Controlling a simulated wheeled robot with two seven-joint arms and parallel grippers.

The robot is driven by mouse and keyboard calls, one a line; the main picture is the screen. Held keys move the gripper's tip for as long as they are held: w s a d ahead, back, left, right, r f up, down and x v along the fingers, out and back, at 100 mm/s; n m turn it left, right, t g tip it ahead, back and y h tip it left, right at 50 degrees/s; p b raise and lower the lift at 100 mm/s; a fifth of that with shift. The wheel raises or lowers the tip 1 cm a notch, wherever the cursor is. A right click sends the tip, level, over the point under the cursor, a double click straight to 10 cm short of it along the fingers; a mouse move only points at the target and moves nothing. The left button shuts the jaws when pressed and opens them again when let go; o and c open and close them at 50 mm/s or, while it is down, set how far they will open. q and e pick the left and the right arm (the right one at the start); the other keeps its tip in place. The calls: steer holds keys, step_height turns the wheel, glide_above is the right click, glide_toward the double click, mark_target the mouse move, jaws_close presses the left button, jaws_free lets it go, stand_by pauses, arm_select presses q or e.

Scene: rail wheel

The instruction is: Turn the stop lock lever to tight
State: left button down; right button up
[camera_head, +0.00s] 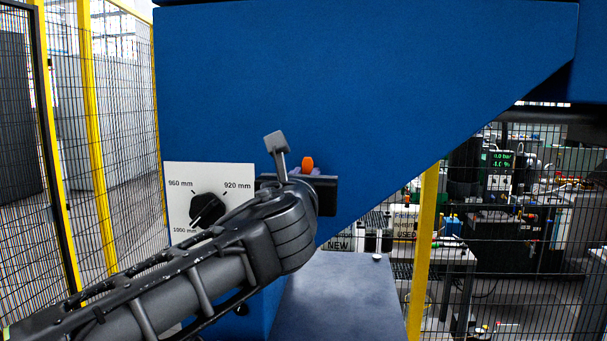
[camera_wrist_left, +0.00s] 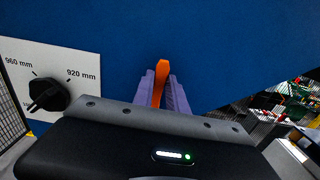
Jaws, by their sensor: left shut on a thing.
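The orange stop lock lever (camera_head: 307,163) stands out from the blue machine panel, right of the white dial plate. In the left wrist view the lever (camera_wrist_left: 160,80) points up, leaning slightly. My left gripper (camera_head: 301,173) is shut on it, with purple fingers (camera_wrist_left: 162,96) on both sides of the orange part. The gripper body hides the lever's lower part and any tight or loose marking. My right gripper is not in view.
A white plate (camera_head: 238,176) with a black knob (camera_head: 207,208) and 920, 960 and 1000 mm marks sits left of my gripper. A grey surface (camera_head: 340,295) lies below. Yellow-framed mesh fencing (camera_head: 97,130) stands left. A workbench (camera_head: 455,255) is behind the fence at right.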

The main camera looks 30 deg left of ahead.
arm_select(q)
steer(key=c, duration=1.3)
jaws_free()
steer(key=shift+d, duration=0.1)
steer(key=b+v, duration=0.2)
steer(key=v, duration=0.5)
steer(key=shift+s+d, duration=0.1)
steer(key=shift+s, duration=0.25)
